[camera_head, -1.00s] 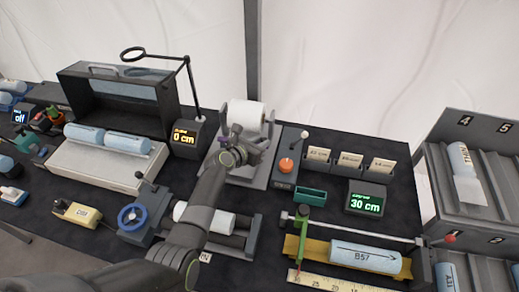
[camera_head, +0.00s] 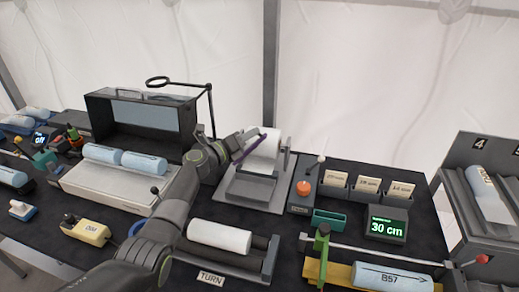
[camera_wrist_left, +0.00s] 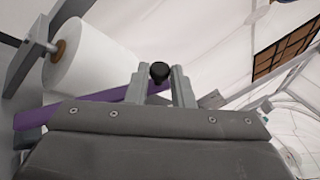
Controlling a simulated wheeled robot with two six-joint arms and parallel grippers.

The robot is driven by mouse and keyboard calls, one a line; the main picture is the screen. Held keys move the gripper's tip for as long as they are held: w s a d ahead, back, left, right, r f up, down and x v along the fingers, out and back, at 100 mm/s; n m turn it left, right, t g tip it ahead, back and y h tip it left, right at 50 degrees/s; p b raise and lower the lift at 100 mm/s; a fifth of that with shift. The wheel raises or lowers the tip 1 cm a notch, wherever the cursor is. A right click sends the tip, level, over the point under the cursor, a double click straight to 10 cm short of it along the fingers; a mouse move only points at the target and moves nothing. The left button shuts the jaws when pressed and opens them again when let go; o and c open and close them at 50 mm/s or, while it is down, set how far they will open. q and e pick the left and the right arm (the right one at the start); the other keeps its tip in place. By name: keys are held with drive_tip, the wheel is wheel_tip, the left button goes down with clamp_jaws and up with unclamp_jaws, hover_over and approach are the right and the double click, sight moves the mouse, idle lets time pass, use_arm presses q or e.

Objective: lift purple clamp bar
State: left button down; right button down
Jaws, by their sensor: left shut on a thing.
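The purple clamp bar (camera_head: 248,150) slants across the front of the white roll (camera_head: 266,148) on its grey stand, its right end higher in the head view. My left gripper (camera_head: 232,143) is at the left side of the roll, shut on the bar. In the left wrist view the purple bar (camera_wrist_left: 101,97) runs behind the gripper body towards the roll (camera_wrist_left: 88,62). A black knob (camera_wrist_left: 159,72) shows between the two grey fingers. Whether the bar touches the roll cannot be told. My right gripper is not in view.
A magnifier (camera_head: 158,81) on an arm and a dark open box (camera_head: 140,115) stand left of the roll. A lever box (camera_head: 303,195) and card holders (camera_head: 368,184) stand to its right.

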use_arm(q)
drive_tip(key=w+a+r+n+t+b, duration=0.1)
drive_tip(key=a+n+t+b, duration=0.2)
drive_tip(key=a+n+b, duration=0.2)
drive_tip(key=shift+w+a+r+n+b, duration=0.15)
drive_tip(key=shift+w+a+n+b, duration=0.2)
drive_tip(key=shift+a, duration=1.05)
drive_tip(key=c, duration=1.3)
unclamp_jaws()
drive_tip(key=shift+r, duration=0.1)
